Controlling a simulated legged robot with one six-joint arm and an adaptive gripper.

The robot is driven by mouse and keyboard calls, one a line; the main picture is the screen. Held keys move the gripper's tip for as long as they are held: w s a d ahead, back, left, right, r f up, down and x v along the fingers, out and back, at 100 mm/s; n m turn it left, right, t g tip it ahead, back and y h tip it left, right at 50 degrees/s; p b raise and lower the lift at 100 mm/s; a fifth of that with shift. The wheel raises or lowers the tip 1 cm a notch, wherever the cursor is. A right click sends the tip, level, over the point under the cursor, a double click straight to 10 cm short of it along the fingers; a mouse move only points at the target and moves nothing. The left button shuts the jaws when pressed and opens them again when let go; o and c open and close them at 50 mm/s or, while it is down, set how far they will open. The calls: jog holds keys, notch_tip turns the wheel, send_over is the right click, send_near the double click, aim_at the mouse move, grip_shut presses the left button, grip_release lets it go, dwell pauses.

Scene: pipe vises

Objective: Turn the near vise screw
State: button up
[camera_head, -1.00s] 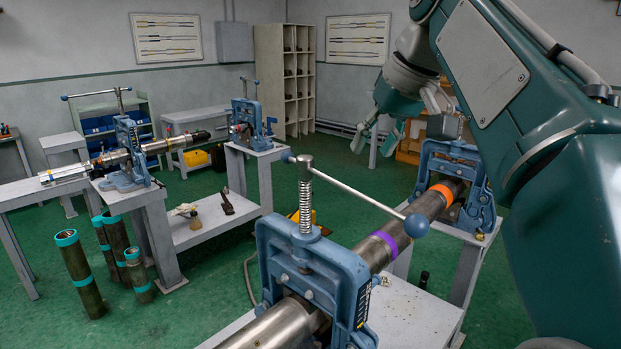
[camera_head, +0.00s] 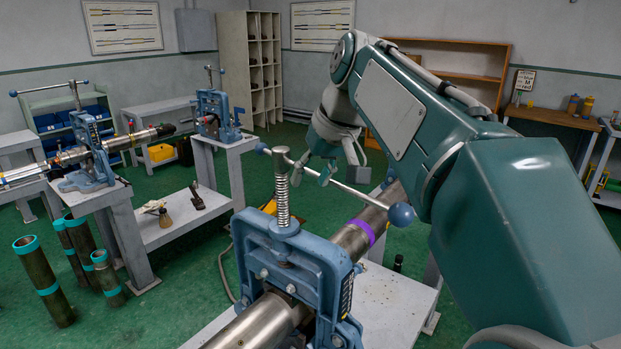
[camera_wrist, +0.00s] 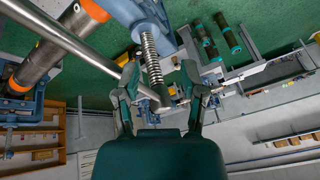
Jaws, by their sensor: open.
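The near vise (camera_head: 300,262) is a blue frame clamped around a steel pipe (camera_head: 262,322). Its upright screw (camera_head: 282,205) has a spring around it and a hub on top. A long steel handle bar (camera_head: 345,188) with blue ball ends crosses the hub. My gripper (camera_head: 314,172) is open and empty, just right of the screw top in the head view, partly behind the bar. In the wrist view my gripper (camera_wrist: 159,78) has its fingers apart on either side of the screw's hub (camera_wrist: 158,101). I cannot tell whether they touch it.
A second vise (camera_head: 82,150) on a table stands at the left, and another (camera_head: 215,115) further back. Several pipes with teal ends (camera_head: 45,280) stand on the floor at the left. A bench (camera_head: 556,122) is at the back right. Open green floor lies between the tables.

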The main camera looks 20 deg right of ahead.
jog(key=shift+w+d+f, duration=0.15)
jog(key=shift+d+f, duration=0.2)
jog(key=shift+d, duration=0.05)
grip_shut()
jog(key=shift+a, duration=0.2)
jog(key=c, duration=0.6)
grip_release()
jog(key=o, duration=0.6)
jog(key=shift+d+r, duration=0.1)
